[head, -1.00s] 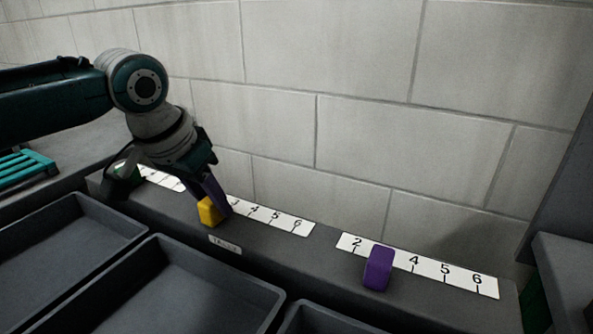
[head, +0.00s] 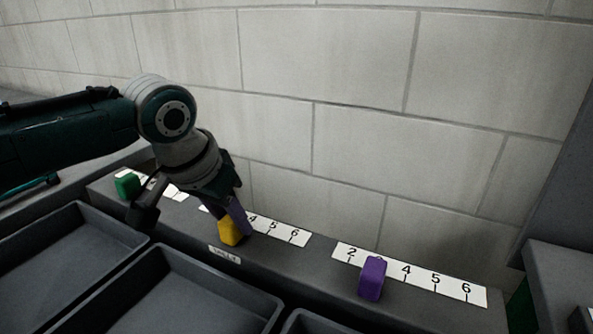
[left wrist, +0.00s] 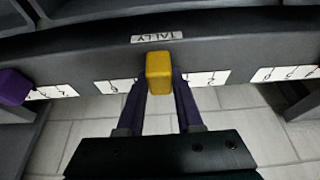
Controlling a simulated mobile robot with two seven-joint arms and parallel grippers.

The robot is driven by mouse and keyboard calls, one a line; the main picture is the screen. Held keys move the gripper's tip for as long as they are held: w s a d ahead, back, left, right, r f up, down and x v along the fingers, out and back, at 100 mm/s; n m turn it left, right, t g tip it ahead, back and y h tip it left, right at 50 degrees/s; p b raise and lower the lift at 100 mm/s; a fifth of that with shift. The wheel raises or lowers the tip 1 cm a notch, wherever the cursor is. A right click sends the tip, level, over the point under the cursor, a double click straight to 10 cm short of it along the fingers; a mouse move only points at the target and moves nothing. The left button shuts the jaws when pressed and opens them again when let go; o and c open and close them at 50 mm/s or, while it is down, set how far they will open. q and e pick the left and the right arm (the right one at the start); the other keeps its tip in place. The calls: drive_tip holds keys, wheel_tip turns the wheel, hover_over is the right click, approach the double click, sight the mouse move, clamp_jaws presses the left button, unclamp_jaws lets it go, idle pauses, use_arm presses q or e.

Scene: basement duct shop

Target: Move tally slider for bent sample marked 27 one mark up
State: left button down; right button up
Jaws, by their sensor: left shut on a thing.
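A yellow slider block (head: 230,232) stands on the dark ledge in front of the middle number strip (head: 283,231), with 4, 5 and 6 showing to its right. My left gripper (head: 237,224) is shut on this yellow slider, coming from the wall side. In the left wrist view the yellow slider (left wrist: 158,72) sits between the tips of the two purple fingers (left wrist: 160,86). A small label (head: 224,255) on the ledge reads TALLY in the left wrist view (left wrist: 157,38). No 27 is legible. My right gripper is not in view.
A purple slider (head: 372,278) stands at about 3 on the right strip (head: 440,281). A green slider (head: 127,185) stands by the left strip (head: 176,194). Grey trays (head: 165,300) lie in front of the ledge, and a block wall (head: 330,80) rises behind.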

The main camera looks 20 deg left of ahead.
use_arm(q)
drive_tip(key=c, duration=0.6)
unclamp_jaws()
drive_tip(key=shift+o, duration=0.2)
drive_tip(key=shift+s+r, duration=0.15)
drive_tip(key=shift+r, duration=0.35)
drive_tip(key=p+v, duration=0.2)
drive_tip(key=v, duration=0.7)
drive_tip(key=shift+p, duration=0.4)
